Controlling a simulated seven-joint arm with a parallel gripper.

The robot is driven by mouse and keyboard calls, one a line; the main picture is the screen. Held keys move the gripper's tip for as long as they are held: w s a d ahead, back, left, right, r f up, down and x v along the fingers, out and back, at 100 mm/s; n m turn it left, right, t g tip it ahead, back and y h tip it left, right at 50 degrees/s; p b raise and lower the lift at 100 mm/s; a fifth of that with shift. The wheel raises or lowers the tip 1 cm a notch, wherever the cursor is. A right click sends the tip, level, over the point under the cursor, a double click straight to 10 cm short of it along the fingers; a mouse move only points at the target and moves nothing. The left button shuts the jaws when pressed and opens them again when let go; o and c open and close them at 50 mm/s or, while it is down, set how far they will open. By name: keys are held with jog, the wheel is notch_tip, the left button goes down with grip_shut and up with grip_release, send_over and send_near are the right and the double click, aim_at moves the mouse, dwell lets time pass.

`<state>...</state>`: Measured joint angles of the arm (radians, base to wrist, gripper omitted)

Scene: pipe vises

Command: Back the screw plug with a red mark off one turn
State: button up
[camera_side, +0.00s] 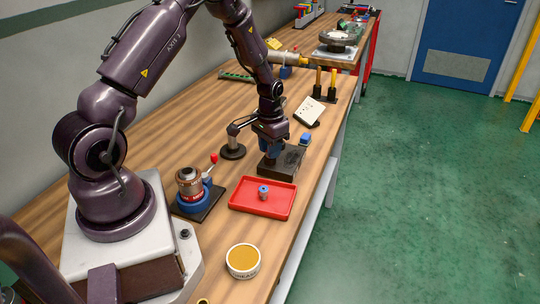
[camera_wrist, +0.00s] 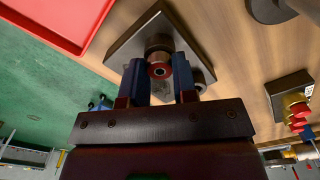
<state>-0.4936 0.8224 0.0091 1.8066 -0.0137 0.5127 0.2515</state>
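A round metal plug with a red ring on its end (camera_wrist: 159,71) stands on a dark square block (camera_wrist: 133,40) in the wrist view; it looks like the red-marked screw plug. My gripper (camera_wrist: 159,85) has one blue finger on each side of it. I cannot tell whether the fingers touch it. In the side view my gripper (camera_side: 270,153) points down over the dark block (camera_side: 285,166), and it hides the plug there.
A red tray (camera_side: 244,207) holding a small blue-grey piece (camera_side: 263,192) lies in front of the block. A blue vise with a copper-coloured cylinder (camera_side: 190,182) stands at left. A black-based stand (camera_side: 233,151) is close behind, and a tin (camera_side: 243,261) sits nearer.

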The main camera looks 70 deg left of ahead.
grip_shut()
jog(key=n, duration=0.3)
jog(key=shift+o, duration=1.4)
grip_release()
jog(key=shift+n, duration=0.8)
jog(key=o, duration=0.5)
jog(key=shift+o, duration=0.2)
jog(key=shift+r, duration=0.1)
